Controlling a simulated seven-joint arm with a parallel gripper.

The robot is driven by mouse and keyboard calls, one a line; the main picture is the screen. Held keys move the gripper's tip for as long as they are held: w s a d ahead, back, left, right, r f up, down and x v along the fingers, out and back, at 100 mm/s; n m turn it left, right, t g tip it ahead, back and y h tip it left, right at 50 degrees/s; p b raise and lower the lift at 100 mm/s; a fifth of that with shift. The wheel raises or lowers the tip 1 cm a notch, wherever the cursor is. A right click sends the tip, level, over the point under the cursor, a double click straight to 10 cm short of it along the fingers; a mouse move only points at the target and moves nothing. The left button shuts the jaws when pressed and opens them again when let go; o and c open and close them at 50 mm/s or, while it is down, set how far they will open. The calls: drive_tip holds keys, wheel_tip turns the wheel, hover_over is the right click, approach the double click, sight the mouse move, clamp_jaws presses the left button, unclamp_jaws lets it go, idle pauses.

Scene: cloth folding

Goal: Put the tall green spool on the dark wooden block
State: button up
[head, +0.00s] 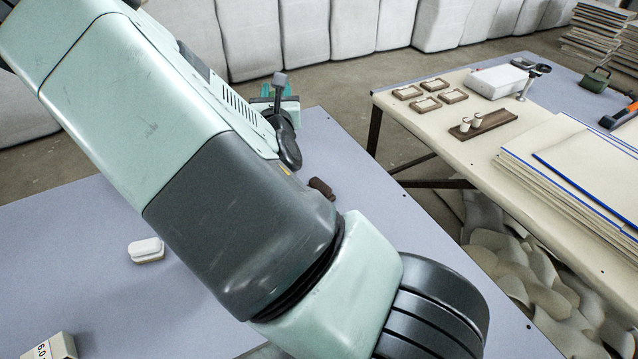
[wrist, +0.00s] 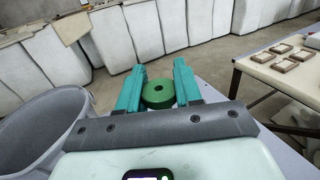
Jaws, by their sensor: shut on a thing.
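The green spool (wrist: 158,102) shows in the wrist view from its end, with a dark hole in the middle. It sits between the two teal fingers of my gripper (wrist: 156,78), which is shut on it. In the head view my gripper (head: 279,92) is small and partly behind my arm, near the far edge of the blue-grey table; I cannot make out the spool there. A small dark brown piece (head: 322,187), perhaps the dark wooden block, lies on the table beside my arm, nearer than the gripper. My arm may hide part of it.
A white rounded item (head: 146,249) and a small labelled box (head: 52,347) are on the left of the blue-grey table (head: 70,235). A second table (head: 440,128) with frames, panels and pegs stands right, across a gap. A grey bin (wrist: 38,135) shows left in the wrist view.

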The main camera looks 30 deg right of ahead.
drive_tip(key=s+d+m+g+h, duration=0.1)
drive_tip(key=s+d+m+h, duration=0.2)
drive_tip(key=d, duration=0.6)
drive_tip(key=n, duration=0.1)
hover_over(321, 179)
drive_tip(key=shift+f, duration=10.5)
drive_tip(key=shift+f, duration=0.2)
drive_tip(key=o, duration=1)
